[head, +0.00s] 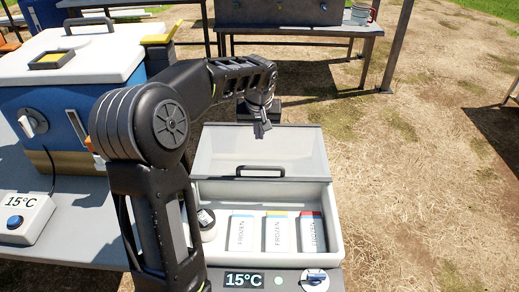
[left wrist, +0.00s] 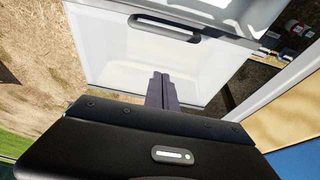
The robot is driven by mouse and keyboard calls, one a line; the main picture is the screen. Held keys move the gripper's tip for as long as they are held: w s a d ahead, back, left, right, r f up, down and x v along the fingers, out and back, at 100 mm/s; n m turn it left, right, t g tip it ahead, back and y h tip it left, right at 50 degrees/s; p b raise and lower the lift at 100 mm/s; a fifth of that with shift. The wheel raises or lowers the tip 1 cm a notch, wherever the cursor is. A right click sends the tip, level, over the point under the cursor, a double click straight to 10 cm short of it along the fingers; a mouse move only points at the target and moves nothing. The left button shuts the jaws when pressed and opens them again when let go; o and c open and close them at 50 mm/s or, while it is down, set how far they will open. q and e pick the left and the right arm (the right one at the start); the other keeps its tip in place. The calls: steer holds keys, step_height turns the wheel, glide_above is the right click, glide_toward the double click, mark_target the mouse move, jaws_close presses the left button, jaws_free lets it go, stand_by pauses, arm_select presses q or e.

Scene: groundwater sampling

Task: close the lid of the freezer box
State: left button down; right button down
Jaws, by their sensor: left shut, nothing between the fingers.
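The white freezer box (head: 337,237) stands open in the lower middle of the head view. The lid (left wrist: 150,60) and handle (left wrist: 164,27) also show in the left wrist view. My left gripper (head: 262,129) is shut and empty near the lid's far edge. Its closed fingers (left wrist: 162,80) appear in front of the lid; I cannot tell whether they touch it. My right gripper is not in view.
Inside the box are several white packs marked FROZEN (head: 277,234) and a small jar (head: 207,224). A 15°C display (head: 244,280) and a knob (head: 314,277) sit in front. A blue and white cooler (head: 60,105) stands left. A grey bench (head: 300,31) is behind. Dry grass lies right.

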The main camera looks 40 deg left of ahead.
arm_select(q)
steer(key=b, duration=0.1)
glide_above(259, 173)
steer(key=w+a, duration=0.2)
steer(key=w, duration=0.1)
step_height(259, 173, down, 9)
steer(key=shift+a+f, duration=0.1)
steer(key=shift+s+d+f+b, duration=0.2)
steer(key=shift+s+d, duration=0.4)
steer(key=shift+s, duration=0.15)
steer(key=shift+s+d+f+b, duration=0.2)
steer(key=shift+s+d, duration=0.35)
steer(key=shift+s, duration=0.15)
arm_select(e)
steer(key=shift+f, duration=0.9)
arm_select(q)
steer(key=shift+s, duration=0.1)
